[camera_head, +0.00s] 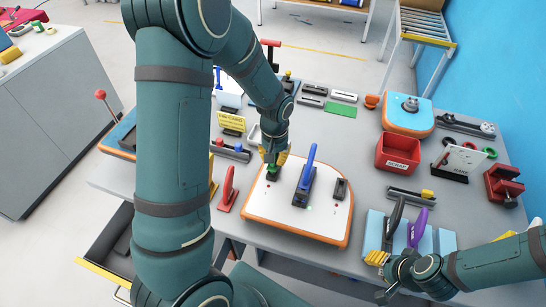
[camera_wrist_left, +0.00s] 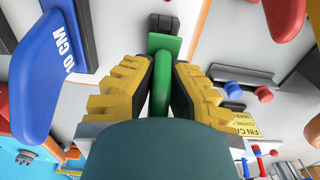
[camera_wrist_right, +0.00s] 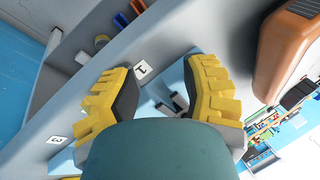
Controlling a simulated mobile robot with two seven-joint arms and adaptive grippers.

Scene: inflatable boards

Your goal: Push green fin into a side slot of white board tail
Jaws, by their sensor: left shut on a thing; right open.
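The white board tail (camera_head: 281,215) with an orange rim lies on the grey table. A blue fin (camera_head: 308,170), marked 10 CM in the left wrist view (camera_wrist_left: 62,45), stands upright in the dark centre box. A dark side slot (camera_head: 340,188) at the right is empty. My left gripper (camera_head: 275,158) is shut on the green fin (camera_wrist_left: 165,44) at the board's left side. The fin's green base is at the left dark slot (camera_wrist_left: 163,22); I cannot tell how deep it sits. My right gripper (camera_wrist_right: 162,92) is open and empty near the table's front edge.
A light blue rack (camera_head: 446,241) with a black fin and a purple fin (camera_head: 418,226) stands right of the board. A red fin (camera_head: 228,190) stands to its left. A red scrap bin (camera_head: 397,153) and several tools lie behind.

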